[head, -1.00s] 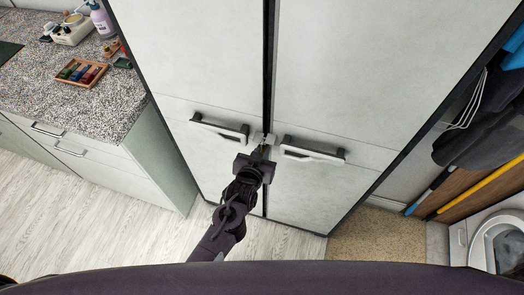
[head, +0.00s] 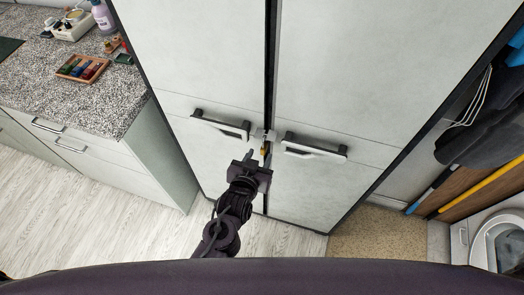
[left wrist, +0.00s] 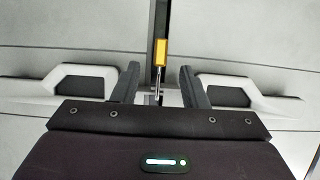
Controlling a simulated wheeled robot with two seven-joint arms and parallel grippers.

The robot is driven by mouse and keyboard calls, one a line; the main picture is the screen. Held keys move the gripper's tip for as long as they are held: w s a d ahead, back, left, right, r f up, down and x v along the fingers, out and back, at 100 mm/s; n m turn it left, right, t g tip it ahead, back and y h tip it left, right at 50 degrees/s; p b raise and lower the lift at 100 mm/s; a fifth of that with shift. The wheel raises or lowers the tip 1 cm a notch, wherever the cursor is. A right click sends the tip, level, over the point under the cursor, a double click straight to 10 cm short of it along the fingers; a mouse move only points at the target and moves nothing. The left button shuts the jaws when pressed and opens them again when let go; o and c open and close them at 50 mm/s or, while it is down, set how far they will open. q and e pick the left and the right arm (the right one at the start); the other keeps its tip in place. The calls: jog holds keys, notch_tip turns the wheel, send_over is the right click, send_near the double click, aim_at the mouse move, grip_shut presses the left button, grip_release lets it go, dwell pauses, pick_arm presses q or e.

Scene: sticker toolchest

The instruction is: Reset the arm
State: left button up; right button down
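My left gripper (head: 257,160) is in front of the tall pale cabinet (head: 330,60), just below the gap between its two doors. In the left wrist view its two dark fingers (left wrist: 160,84) stand apart with nothing held between them. A small yellow object like a padlock (head: 264,148) is at the door gap, by a light latch piece (head: 262,134) between the handles. In the left wrist view the yellow object (left wrist: 161,52) shows beyond the fingers, with a thin metal part below it. My right gripper is in neither view.
Handles project from the left door (head: 220,125) and right door (head: 315,149). A speckled counter (head: 110,100) with a tray of colored items (head: 83,68) stands at left. A white appliance (head: 495,238) is at lower right. The pale floor (head: 120,225) at left is clear.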

pick_arm(q)
jog(key=s+a+f+g+y+b, duration=0.1)
jog(key=s+a+f+g, duration=0.2)
jog(key=f, duration=0.6)
jog(key=s+a+f+g, duration=0.1)
jog(key=s+a+f, duration=0.4)
jog(key=f, duration=0.4)
jog(key=s+a+f+g+y+b, duration=0.1)
jog(key=s+a+f, duration=0.1)
jog(key=s+f, duration=0.45)
jog(key=s+a+f+g, duration=0.2)
jog(key=s+a+f, duration=0.2)
jog(key=s+f, duration=0.2)
jog(key=s+a+f+g+y+b, duration=0.1)
jog(key=s+a+f+g, duration=0.1)
jog(key=s+a+f, duration=0.2)
jog(key=s+a+f+n+g+y+b, duration=0.1)
jog(key=s+a+f, duration=0.3)
jog(key=s+f, duration=0.4)
jog(key=s+g, duration=0.1)
jog(key=s, duration=0.3)
jog(key=shift+a+f+g, duration=0.3)
jog(key=shift+f+g, duration=0.1)
